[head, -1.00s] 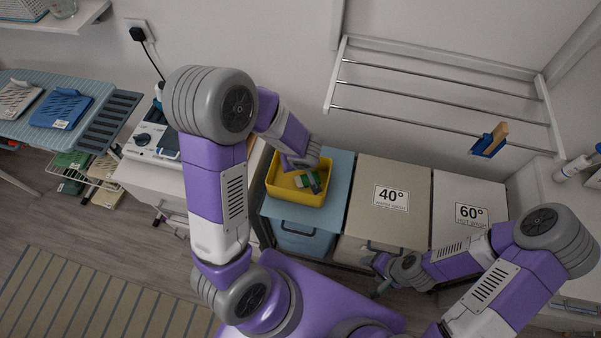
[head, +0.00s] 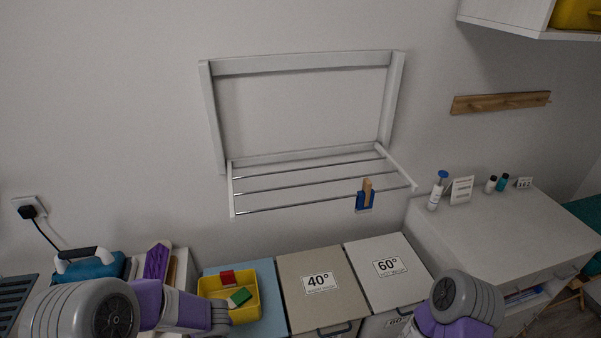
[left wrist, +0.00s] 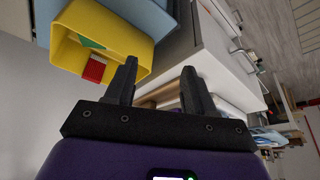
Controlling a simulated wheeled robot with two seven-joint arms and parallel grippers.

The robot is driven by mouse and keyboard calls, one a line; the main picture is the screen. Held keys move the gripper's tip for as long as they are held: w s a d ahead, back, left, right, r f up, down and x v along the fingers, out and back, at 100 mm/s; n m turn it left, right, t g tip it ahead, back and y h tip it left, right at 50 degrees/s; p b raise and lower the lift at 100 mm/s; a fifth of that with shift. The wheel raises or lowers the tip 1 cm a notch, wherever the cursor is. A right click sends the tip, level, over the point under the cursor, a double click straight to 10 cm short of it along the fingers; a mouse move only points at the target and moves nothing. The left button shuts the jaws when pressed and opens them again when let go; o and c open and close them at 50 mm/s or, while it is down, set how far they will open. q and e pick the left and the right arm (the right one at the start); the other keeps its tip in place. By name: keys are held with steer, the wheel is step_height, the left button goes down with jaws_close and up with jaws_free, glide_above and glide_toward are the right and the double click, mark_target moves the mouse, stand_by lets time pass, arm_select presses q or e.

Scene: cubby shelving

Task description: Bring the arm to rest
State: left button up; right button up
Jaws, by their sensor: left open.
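My left arm (head: 150,305) comes in at the bottom left of the head view. Its forward end lies beside the yellow bin (head: 257,303), and its fingers cannot be made out there. In the left wrist view my left gripper (left wrist: 158,85) is open, with nothing between its two black fingers. The yellow bin (left wrist: 110,35) is just beyond the left finger in that view. My right arm (head: 460,312) shows at the bottom right of the head view; its gripper is out of the frame.
The yellow bin holds a red block (head: 227,277) and a green block (head: 239,297), on the blue-topped box (head: 270,325). Beside it stand the 40° box (head: 300,265) and 60° box (head: 375,250). A drying rack (head: 300,185) is on the wall, with a blue-and-wood peg (head: 365,197) on its front bar.

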arm_select(q)
steer(key=s+d+f+m+h+b, duration=0.1)
steer(key=s+d+f+m, duration=0.15)
steer(key=f, duration=0.35)
steer(key=s+d+f+m+h, duration=0.1)
steer(key=d+f+h, duration=0.15)
steer(key=f, duration=0.35)
steer(key=s+d+f+m+g+h+b, duration=0.1)
steer(key=s+d+f+m+g+h, duration=0.1)
steer(key=s+d+f+h, duration=0.2)
steer(key=s+d+f, duration=0.2)
steer(key=s+d, duration=0.2)
steer(key=s, duration=0.1)
steer(key=shift+s+d+g, duration=0.4)
arm_select(e)
steer(key=shift+w+f, duration=0.15)
steer(key=shift+f, duration=0.4)
steer(key=shift+w+f, duration=0.15)
steer(key=shift+f, duration=0.4)
